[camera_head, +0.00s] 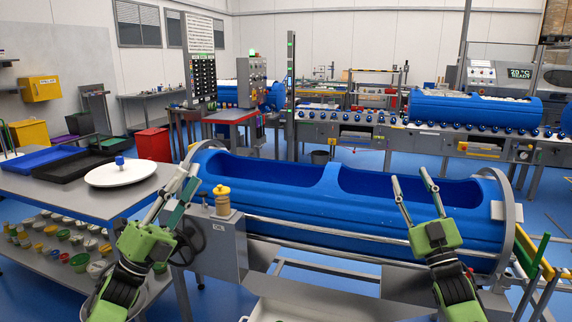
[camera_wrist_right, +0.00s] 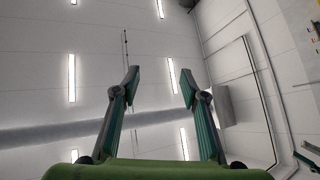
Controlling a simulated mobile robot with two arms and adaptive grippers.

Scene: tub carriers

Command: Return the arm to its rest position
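My left gripper (camera_head: 187,182) is raised in the head view, in front of the left end of the blue tub (camera_head: 400,222). Its two fingers point up and stand apart with nothing seen between them; it is seen obliquely. My right gripper (camera_head: 412,180) is raised in front of the right part of the blue tub, fingers up and spread. In the right wrist view my right gripper (camera_wrist_right: 160,85) is open and empty, facing the ceiling with its lights.
A grey table (camera_head: 60,196) at left holds a white round plate (camera_head: 120,174) and blue and black trays. Metal rails (camera_head: 340,248) run before the tub. A conveyor with another blue tub (camera_head: 470,107) stands behind.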

